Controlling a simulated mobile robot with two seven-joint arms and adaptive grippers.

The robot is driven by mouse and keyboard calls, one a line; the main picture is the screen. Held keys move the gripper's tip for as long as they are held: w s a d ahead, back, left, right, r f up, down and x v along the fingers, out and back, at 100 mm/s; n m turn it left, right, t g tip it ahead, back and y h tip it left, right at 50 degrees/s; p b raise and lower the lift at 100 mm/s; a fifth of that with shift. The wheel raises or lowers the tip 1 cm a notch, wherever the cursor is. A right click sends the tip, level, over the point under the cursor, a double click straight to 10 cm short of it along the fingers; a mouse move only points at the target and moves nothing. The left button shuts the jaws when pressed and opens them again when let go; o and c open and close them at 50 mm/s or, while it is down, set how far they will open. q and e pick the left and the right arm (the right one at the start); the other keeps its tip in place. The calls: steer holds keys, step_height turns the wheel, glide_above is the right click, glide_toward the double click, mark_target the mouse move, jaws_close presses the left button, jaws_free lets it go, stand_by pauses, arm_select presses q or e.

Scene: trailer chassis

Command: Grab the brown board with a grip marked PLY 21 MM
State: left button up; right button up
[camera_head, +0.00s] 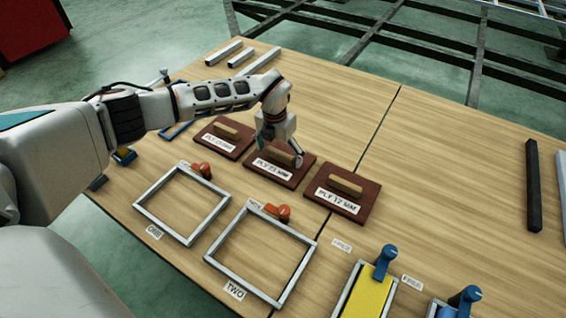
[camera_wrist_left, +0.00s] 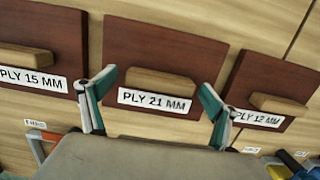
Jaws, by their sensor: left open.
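The brown board marked PLY 21 MM (camera_head: 272,173) lies on the table between two similar boards. In the left wrist view this board (camera_wrist_left: 150,45) fills the middle, with a light wooden grip (camera_wrist_left: 160,83) above its white label. My left gripper (camera_head: 277,150) is over this board. I cannot tell how far the fingertips are above the board. My right gripper is not in view.
The PLY 15 MM board (camera_wrist_left: 35,30) lies to the left and the PLY 12 MM board (camera_head: 343,194) to the right. Metal frames marked ONE (camera_head: 163,230) and TWO (camera_head: 240,280) with orange clamps lie in front.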

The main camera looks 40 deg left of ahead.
arm_select(q)
steer(key=shift+w, duration=0.1)
steer(key=c, duration=1.5)
